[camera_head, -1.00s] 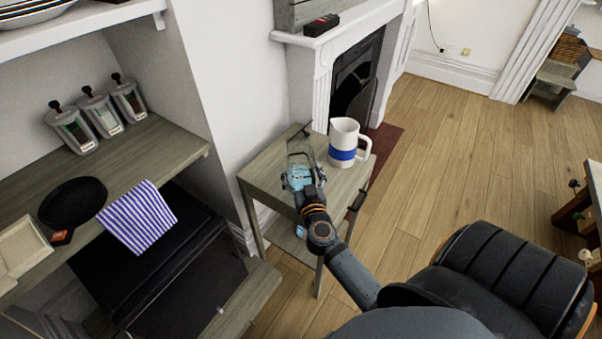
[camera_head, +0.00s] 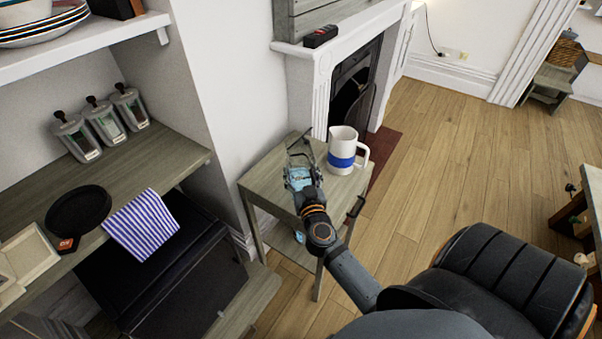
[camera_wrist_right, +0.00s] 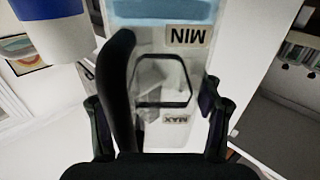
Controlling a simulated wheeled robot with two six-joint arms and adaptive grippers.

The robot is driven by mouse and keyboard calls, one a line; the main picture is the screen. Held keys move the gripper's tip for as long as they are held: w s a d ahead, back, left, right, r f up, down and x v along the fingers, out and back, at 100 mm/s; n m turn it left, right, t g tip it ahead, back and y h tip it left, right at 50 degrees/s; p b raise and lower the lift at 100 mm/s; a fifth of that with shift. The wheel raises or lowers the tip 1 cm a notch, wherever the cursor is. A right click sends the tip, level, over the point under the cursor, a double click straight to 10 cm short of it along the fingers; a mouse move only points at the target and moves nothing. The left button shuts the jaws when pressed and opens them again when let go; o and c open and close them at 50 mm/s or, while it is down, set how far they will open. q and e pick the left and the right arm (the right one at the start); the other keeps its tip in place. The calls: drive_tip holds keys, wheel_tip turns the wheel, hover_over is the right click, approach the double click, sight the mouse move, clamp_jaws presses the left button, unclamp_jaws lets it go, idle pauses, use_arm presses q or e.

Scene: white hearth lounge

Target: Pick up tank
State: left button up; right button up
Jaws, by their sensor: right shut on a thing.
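The tank is a clear container with pale blue water in it; in the head view it (camera_head: 300,152) is at the small side table, partly hidden by my right gripper (camera_head: 303,181). In the right wrist view the tank (camera_wrist_right: 160,50) fills the middle, with upside-down MIN and MAX labels and a dark handle. My right gripper (camera_wrist_right: 157,108) is shut on the tank, with a finger on either side. Whether the tank's base touches the table top cannot be told. My left gripper is not in view.
The side table (camera_head: 268,178) also bears a white and blue jug (camera_head: 342,150), close right of the tank; it shows in the wrist view too (camera_wrist_right: 55,25). A wall and fireplace stand behind. A shelf with a dark pan (camera_head: 78,210) is left.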

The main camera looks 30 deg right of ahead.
sight(313, 165)
drive_tip(key=s+r+p, duration=0.1)
drive_tip(key=r, duration=0.1)
drive_tip(key=s+d+r+p, duration=0.1)
drive_tip(key=s+r+p, duration=0.1)
drive_tip(key=r, duration=0.1)
drive_tip(key=shift+s+d+r, duration=0.15)
drive_tip(key=shift+s+r, duration=0.05)
drive_tip(key=shift+r, duration=0.1)
use_arm(q)
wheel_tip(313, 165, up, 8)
drive_tip(key=p, duration=0.3)
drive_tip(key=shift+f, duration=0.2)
use_arm(e)
drive_tip(key=s+d+r, duration=0.4)
drive_tip(key=s, duration=0.5)
drive_tip(key=shift+s+d+r, duration=0.15)
drive_tip(key=shift+s+r, duration=0.1)
